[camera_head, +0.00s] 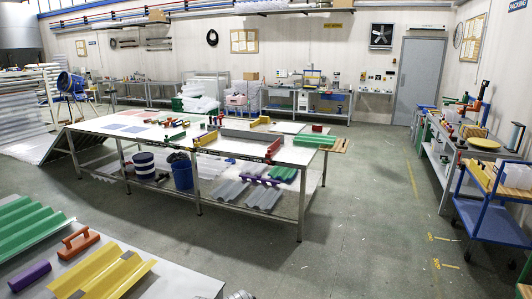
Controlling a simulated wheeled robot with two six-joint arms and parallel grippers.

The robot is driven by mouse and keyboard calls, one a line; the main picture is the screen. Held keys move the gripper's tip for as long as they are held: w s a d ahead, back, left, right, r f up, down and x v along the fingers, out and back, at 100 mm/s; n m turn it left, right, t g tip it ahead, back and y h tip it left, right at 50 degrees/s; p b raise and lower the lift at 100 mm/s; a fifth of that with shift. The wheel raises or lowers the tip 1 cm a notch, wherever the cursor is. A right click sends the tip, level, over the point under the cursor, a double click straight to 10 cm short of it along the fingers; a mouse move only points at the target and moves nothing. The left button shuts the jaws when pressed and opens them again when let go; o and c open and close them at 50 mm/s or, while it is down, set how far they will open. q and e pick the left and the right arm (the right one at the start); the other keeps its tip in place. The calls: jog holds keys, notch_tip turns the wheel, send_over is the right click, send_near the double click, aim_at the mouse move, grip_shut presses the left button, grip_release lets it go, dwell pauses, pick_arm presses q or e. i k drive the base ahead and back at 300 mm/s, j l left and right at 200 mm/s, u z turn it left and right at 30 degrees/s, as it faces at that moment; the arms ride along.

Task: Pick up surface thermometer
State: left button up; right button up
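I cannot pick out a surface thermometer in the head view; the tools on the benches are too small to tell apart. Neither of my grippers can be made out. A small grey shape (240,295) is cut off by the bottom edge, and I cannot tell what it is.
A long workbench (255,148) stands mid-room. A blue cart (490,215) stands right. The floor between is clear.

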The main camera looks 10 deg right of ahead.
aim_at(315, 127)
jog(key=i+l+z, duration=0.45)
jog(key=i+z, duration=0.2)
jog(key=i+l+z, duration=0.1)
jog(key=i+z, duration=0.2)
jog(key=i, duration=0.15)
jog(key=i+z, duration=0.2)
jog(key=i, duration=5)
jog(key=i+u, duration=0.3)
jog(key=i, duration=0.15)
jog(key=i+l+u, duration=0.3)
jog(key=i, duration=0.15)
jog(key=i+l+u, duration=0.2)
jog(key=i+u, duration=0.15)
jog(key=i+l+u, duration=0.25)
jog(key=u, duration=0.15)
jog(key=i+l+u, duration=0.45)
jog(key=l+u, duration=0.3)
jog(key=i+l+u, duration=0.1)
jog(key=l+u, duration=0.25)
jog(key=i+l+u, duration=0.1)
jog(key=l+u, duration=0.6)
jog(key=l, duration=0.15)
jog(key=l+u, duration=0.25)
jog(key=l, duration=0.15)
jog(key=k, duration=0.05)
